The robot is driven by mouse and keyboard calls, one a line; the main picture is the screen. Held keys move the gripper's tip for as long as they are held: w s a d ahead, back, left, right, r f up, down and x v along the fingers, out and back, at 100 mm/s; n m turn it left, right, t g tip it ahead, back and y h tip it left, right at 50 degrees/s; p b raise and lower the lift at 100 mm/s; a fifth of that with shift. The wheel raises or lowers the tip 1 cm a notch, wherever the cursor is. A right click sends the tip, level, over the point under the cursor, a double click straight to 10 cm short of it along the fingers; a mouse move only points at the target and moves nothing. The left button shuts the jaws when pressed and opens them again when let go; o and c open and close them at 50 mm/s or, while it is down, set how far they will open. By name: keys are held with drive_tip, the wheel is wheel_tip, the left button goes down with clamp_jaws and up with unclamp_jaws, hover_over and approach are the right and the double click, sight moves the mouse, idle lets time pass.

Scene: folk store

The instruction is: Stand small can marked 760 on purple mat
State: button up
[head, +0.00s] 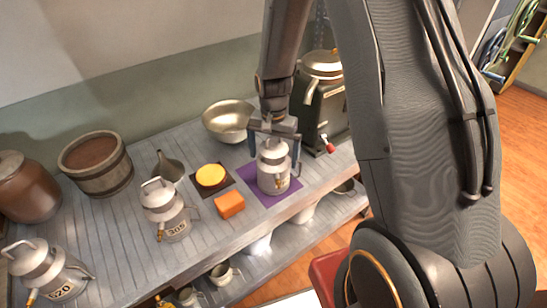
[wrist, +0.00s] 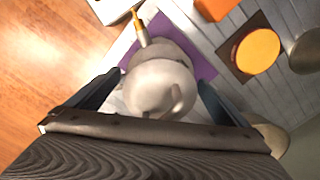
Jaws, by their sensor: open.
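A small grey metal can (head: 272,176) with a top handle and a spout stands upright on the purple mat (head: 288,196). Its marking is too small to read. My gripper (head: 274,150) is open above it, with one finger on each side of its upper part. In the wrist view the can (wrist: 162,85) sits between the spread fingers, over the purple mat (wrist: 238,38). I cannot tell whether a finger touches it.
Similar cans marked 305 (head: 166,212) and apparently 620 (head: 48,272) stand to the left. An orange block (head: 229,205) and a yellow round thing (head: 210,175) lie beside the mat.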

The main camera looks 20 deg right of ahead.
wheel_tip(320, 180, up, 11)
drive_tip(key=b, duration=0.2)
drive_tip(key=shift+f+b, duration=0.15)
drive_tip(key=shift+b, duration=0.2)
drive_tip(key=s+r+n+t, duration=0.1)
drive_tip(key=s+n, duration=0.6)
drive_tip(key=s, duration=0.9)
drive_tip(key=shift+a+r+n, duration=0.15)
drive_tip(key=shift+a+n, duration=0.15)
